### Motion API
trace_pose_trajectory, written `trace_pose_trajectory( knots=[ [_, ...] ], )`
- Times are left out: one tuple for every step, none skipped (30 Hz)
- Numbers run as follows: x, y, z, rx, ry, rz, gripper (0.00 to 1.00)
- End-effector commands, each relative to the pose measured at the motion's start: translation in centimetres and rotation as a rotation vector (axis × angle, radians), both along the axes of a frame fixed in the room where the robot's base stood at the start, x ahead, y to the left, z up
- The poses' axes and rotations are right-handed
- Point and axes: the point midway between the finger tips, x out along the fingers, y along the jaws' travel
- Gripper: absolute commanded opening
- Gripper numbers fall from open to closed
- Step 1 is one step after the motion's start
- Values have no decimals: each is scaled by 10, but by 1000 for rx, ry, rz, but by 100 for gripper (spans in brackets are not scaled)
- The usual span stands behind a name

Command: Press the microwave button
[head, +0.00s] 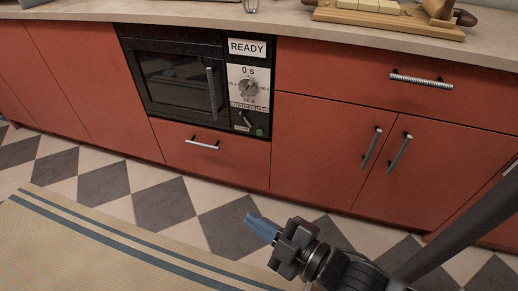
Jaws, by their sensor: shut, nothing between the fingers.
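The microwave (176,80) is black and built into the red cabinets at the upper middle left. Its door is shut and has an upright metal handle (211,90). Its right panel has a READY sign, a display of 0 s and a round dial (248,88). Below the dial is a small lever-like part, and at the lower right corner a small green button (260,132). My gripper (262,228) has blue fingers, closed and empty. It is over the floor in front of the cabinets, below the microwave in the picture and apart from it.
Red cabinets with metal handles flank the microwave, with a drawer (215,152) under it. The counter (300,22) above holds a wooden board (390,20) with pale blocks. A striped beige rug (90,250) lies on the checkered floor. The floor before the microwave is clear.

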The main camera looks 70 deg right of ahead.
Motion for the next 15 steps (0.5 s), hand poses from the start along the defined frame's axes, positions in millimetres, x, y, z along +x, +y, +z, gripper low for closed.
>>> trace_pose_trajectory(
  knots=[
    [19,-17,-39,-95,-3,-35,0],
    [28,-26,-51,-153,2,-51,0],
    [40,-39,-66,-234,11,-74,0],
    [50,-49,-78,-292,20,-92,0],
    [58,-60,-89,-351,28,-112,0],
    [70,-75,-103,-430,45,-137,0],
    [78,-87,-112,-489,57,-158,0],
    [86,-100,-122,-547,71,-177,0],
    [97,-117,-134,-626,93,-205,0],
    [104,-131,-143,-683,110,-226,0],
    [111,-145,-151,-741,129,-248,0],
    [120,-164,-160,-818,156,-276,0],
    [126,-179,-167,-872,178,-297,0],
    [132,-193,-173,-925,199,-317,0],
    [138,-211,-179,-993,229,-343,0]
  ],
)
